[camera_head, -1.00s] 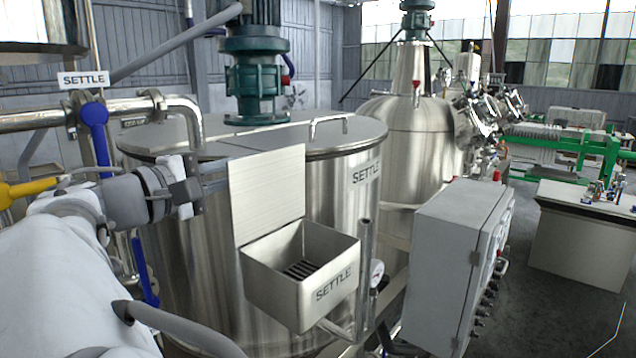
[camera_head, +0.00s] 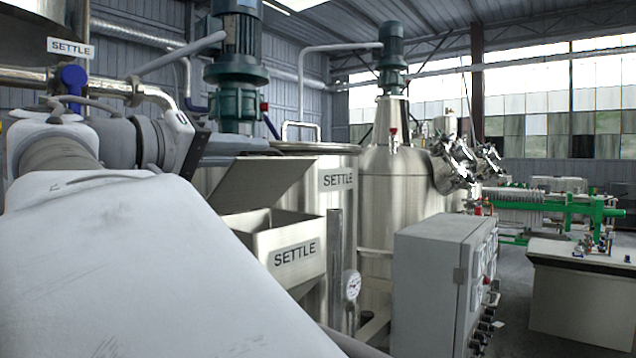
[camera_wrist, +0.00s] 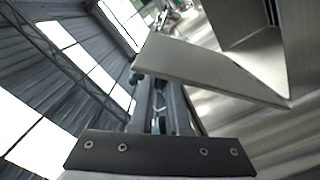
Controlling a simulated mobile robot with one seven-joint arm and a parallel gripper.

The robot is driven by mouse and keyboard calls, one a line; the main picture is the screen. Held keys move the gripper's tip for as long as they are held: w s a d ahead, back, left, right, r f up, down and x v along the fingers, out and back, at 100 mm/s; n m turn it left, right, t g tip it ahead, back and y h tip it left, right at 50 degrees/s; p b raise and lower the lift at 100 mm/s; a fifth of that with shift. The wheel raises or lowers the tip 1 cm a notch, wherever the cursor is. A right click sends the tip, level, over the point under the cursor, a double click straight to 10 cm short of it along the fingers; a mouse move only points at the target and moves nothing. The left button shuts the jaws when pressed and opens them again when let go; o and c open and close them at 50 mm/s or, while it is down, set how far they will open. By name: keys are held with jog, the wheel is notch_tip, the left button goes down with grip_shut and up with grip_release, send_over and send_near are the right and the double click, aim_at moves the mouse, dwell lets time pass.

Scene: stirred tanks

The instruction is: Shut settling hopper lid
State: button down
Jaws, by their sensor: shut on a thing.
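The settling hopper (camera_head: 288,238) is a steel box with a SETTLE label on its front, beside the large steel tank. Its flat steel lid (camera_head: 258,185) is hinged at the hopper's back and leans forward over the opening, partly down, leaving a clear gap at the front. My gripper (camera_head: 268,152) is shut on the lid near its raised edge; my forearm hides part of the hopper's left side. In the wrist view, the lid (camera_wrist: 205,68) lies across the tips of my gripper (camera_wrist: 158,95), and the hopper (camera_wrist: 262,55) shows at upper right.
A grey control box (camera_head: 430,285) stands right of the hopper. A vertical pipe (camera_head: 335,270) and a gauge (camera_head: 352,285) are close to the hopper's right side. A SETTLE tank (camera_head: 340,210) stands behind, with pipes and a blue valve handle (camera_head: 73,80) at left.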

aim_at(268, 188)
jog(key=d+f+m+b, duration=0.1)
jog(key=b, duration=0.2)
jog(key=s+d+f+m+b, duration=0.1)
jog(key=m+b, duration=0.1)
jog(key=b, duration=0.1)
jog(key=shift+s+d+f, duration=0.1)
jog(key=shift+s+f, duration=0.05)
jog(key=shift+f, duration=0.25)
jog(key=shift+s+d+f+m+b, duration=0.25)
jog(key=shift+f+m+b, duration=0.3)
jog(key=shift+b, duration=0.65)
jog(key=shift+s+d+f+m+b, duration=0.2)
jog(key=shift+d+f+m+b, duration=0.3)
jog(key=shift+b, duration=0.75)
jog(key=shift+s+d+f+m+b, duration=0.15)
jog(key=shift+f+m+b, duration=0.4)
jog(key=shift+b, duration=0.65)
jog(key=shift+a, duration=0.1)
jog(key=c, duration=1)
grip_release()
jog(key=shift+s, duration=0.15)
jog(key=shift+o, duration=0.4)
jog(key=shift+r, duration=0.1)
jog(key=p+v, duration=0.2)
jog(key=v, duration=1.5)
jog(key=shift+s+p, duration=0.15)
jog(key=shift+p, duration=0.25)
